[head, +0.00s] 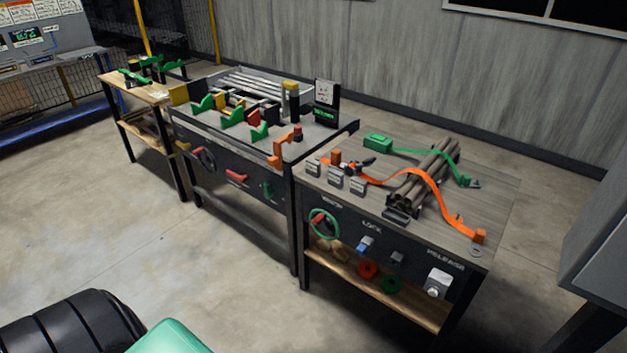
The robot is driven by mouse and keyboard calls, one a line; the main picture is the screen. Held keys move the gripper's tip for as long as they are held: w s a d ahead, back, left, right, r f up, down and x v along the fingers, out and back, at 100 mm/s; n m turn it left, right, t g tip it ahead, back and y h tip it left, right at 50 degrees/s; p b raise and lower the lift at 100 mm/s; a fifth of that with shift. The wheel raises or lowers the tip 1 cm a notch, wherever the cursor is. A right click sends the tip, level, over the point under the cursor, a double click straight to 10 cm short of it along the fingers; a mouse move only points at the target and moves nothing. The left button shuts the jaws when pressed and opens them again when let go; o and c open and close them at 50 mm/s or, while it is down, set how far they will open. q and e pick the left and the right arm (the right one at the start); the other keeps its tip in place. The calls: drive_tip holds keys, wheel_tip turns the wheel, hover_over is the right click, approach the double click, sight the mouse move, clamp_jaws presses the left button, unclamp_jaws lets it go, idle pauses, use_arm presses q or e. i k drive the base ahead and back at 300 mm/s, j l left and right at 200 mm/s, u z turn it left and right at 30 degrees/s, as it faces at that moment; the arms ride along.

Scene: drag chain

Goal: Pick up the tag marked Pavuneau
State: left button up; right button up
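Three small grey tag-like blocks stand in a row at the front left of the right-hand bench. They are the left block (313,167), the middle block (335,177) and the right block (358,187). Their lettering is too small to read, so I cannot tell which one, if any, is marked Pavuneau. Neither of my grippers is in view.
The right-hand bench (480,235) also carries a bundle of brown pipes (425,175), an orange strap (405,172) and a green strap (425,155). A workbench with green clamps (232,118) adjoins it. A grey cabinet (600,240) stands far right.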

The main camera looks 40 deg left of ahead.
sight(359, 187)
drive_tip(key=u, duration=0.8)
